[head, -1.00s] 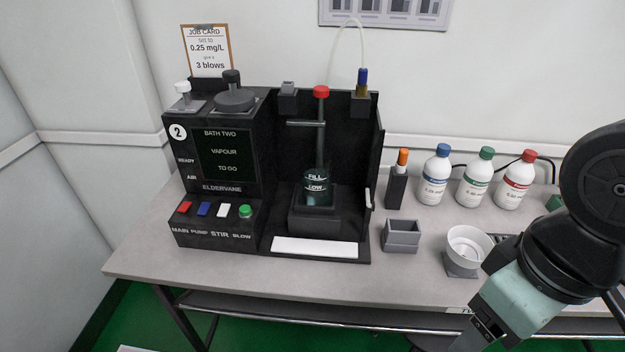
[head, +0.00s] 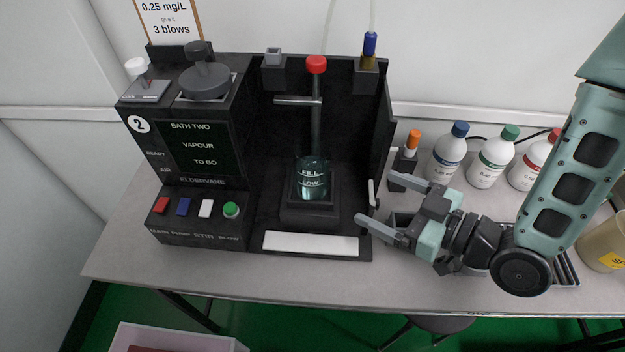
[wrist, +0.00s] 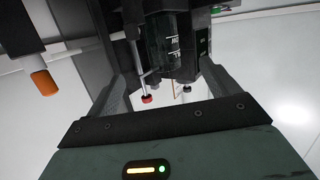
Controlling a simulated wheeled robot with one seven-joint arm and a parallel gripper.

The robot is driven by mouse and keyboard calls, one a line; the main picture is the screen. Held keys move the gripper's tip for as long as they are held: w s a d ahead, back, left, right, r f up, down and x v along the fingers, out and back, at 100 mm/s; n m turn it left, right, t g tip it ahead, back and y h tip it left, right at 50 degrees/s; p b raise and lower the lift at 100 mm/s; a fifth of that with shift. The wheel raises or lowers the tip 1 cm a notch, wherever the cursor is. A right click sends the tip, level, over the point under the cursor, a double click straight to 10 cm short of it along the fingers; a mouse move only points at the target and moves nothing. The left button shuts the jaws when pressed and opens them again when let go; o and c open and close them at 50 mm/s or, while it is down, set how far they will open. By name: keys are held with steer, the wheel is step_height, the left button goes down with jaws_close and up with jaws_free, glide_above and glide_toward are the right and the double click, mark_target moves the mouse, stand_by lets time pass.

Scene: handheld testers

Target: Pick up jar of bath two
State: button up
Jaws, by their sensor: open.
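The jar of bath two (head: 312,181) is a clear glass jar with FILL and LOW marks and dark teal liquid. It stands on a dark block inside the open bay of the black unit, under a rod with a red cap (head: 316,64). In the wrist view the jar (wrist: 172,42) shows dark beyond the fingers, partly cut off by the top edge. My gripper (head: 375,197) is open and empty, to the right of the jar at the bay's right side, its fingers pointing left toward it. The wrist view shows both fingers (wrist: 165,80) apart with nothing between them.
The bay's right wall (head: 385,115) and a small pale lever (head: 372,192) are close to my fingers. An orange-capped holder (head: 404,170) stands just behind my gripper, with several capped bottles (head: 446,155) farther right. A white strip (head: 310,244) lies before the jar.

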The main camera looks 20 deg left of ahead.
steer(key=d+t+y, duration=0.1)
steer(key=y, duration=0.1)
steer(key=b, duration=1.8)
glide_toward(327, 169)
steer(key=x, duration=0.4)
steer(key=shift+m, duration=0.5)
steer(key=p+x, duration=0.1)
steer(key=x, duration=0.3)
steer(key=shift+w+r, duration=0.1)
steer(key=shift+w, duration=0.05)
steer(key=x, duration=0.4)
steer(key=shift+a, duration=0.2)
steer(key=shift+w+a, duration=0.2)
steer(key=shift+a, duration=0.4)
steer(key=shift+p, duration=0.3)
steer(key=c, duration=1.4)
